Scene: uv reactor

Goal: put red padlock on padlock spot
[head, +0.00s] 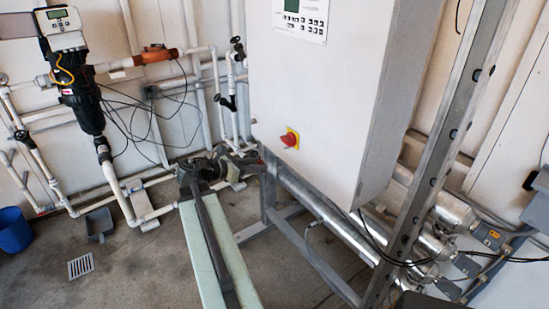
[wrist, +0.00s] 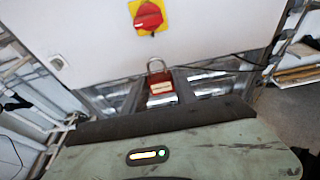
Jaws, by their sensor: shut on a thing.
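The red padlock (wrist: 160,84) is upright in the wrist view, its silver shackle pointing up and a pale label on its front. My gripper (wrist: 161,98) is shut on it around its lower part; the fingertips are hard to make out. In the head view my gripper (head: 213,163) is low, left of the grey-white cabinet, and the padlock cannot be made out there. A red rotary switch on a yellow plate (head: 290,139) is on the cabinet front. In the wrist view the switch (wrist: 148,16) is above the padlock, apart from it. No separately marked padlock spot can be told.
The cabinet (head: 310,90) stands on a grey steel frame (head: 285,215) with metal pipes behind it. White pipes and a black filter unit (head: 75,85) are at the left wall. A blue bucket (head: 14,230) and a dustpan (head: 99,224) are on open concrete floor.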

